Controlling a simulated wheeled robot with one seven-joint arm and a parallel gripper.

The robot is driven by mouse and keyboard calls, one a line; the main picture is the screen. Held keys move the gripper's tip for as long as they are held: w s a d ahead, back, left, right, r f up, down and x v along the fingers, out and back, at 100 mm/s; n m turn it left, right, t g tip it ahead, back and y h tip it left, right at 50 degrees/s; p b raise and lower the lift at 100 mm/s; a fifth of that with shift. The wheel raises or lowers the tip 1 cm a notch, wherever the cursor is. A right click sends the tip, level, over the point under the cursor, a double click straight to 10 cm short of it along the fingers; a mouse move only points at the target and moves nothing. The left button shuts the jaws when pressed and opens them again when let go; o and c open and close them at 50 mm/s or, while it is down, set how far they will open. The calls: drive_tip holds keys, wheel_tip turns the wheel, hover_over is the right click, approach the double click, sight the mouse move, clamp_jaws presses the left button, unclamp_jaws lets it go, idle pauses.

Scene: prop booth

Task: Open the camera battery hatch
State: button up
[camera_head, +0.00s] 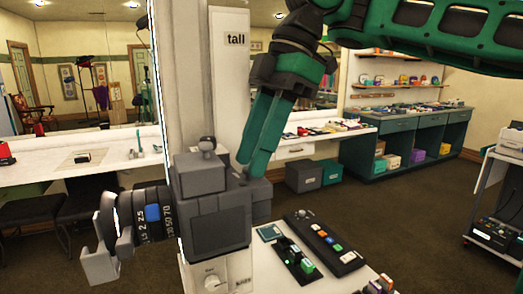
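A grey box camera (218,228) stands at the front, its dark flat panel facing me and its lens with numbered rings (150,213) pointing left. A knob sits on top of the camera. My green gripper (253,165) comes down from the upper right. Its fingertips are at the top right part of the camera, close to a grey block there; I cannot tell if they touch it. The two fingers lie close together, and whether they hold anything is hidden. I cannot make out the battery hatch or its state.
A control panel with coloured buttons (325,242) and a small device with green switches (290,256) lie on the white surface right of the camera. A white post labelled "tall" (229,80) rises behind it. A teal cabinet (408,147) and two boxes (304,175) stand farther back.

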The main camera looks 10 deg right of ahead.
drive_tip(key=shift+s+r, duration=0.1)
clamp_jaws()
idle(0.3)
unclamp_jaws()
drive_tip(key=shift+w, duration=0.25)
drive_tip(key=shift+s, duration=0.1)
